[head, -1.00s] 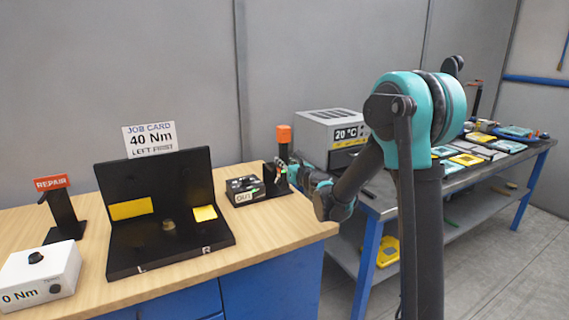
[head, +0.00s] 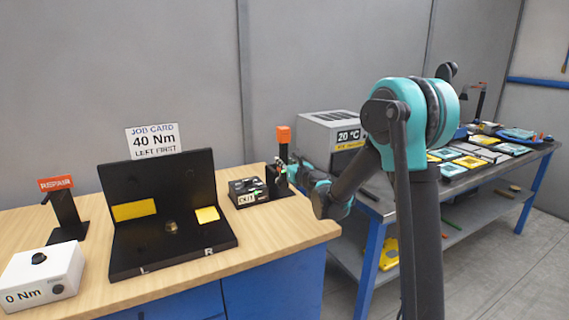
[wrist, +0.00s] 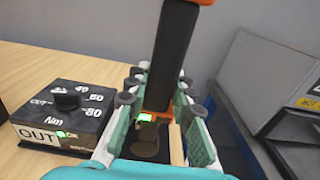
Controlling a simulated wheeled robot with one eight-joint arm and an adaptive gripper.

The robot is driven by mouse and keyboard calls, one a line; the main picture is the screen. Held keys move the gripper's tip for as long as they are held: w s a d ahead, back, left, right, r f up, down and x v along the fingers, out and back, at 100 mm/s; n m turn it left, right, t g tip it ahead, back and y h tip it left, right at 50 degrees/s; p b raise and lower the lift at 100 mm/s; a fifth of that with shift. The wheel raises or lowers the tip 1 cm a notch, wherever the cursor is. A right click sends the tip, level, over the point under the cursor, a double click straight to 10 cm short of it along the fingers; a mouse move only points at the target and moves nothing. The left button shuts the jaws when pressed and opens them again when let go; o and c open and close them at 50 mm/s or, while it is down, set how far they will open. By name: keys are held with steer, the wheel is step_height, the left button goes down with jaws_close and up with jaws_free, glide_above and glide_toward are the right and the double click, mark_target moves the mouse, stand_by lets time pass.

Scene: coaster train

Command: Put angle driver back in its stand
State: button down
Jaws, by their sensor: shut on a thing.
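The angle driver has an orange end (head: 283,134) and a dark body (wrist: 174,55). It stands roughly upright between the fingers of my gripper (wrist: 155,105), which is shut on it. In the head view, my gripper is at the right end of the wooden bench, right at the black stand (head: 273,180). In the wrist view, the driver's lower orange part and a green light sit between the fingers, above a dark surface with a round mark. I cannot tell whether the driver is seated in the stand or held just over it; the fingers hide part of that area.
A black OUT box with a dial (wrist: 65,112) is close on the gripper's left. A grey 20 °C oven (head: 333,130) stands behind on the metal table. The black job card fixture (head: 170,225) and REPAIR post (head: 65,210) are further left.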

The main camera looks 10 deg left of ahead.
steer(key=shift+x, duration=2.45)
steer(key=shift+f, duration=0.65)
stand_by(1.5)
steer(key=c, duration=1.2)
jaws_free()
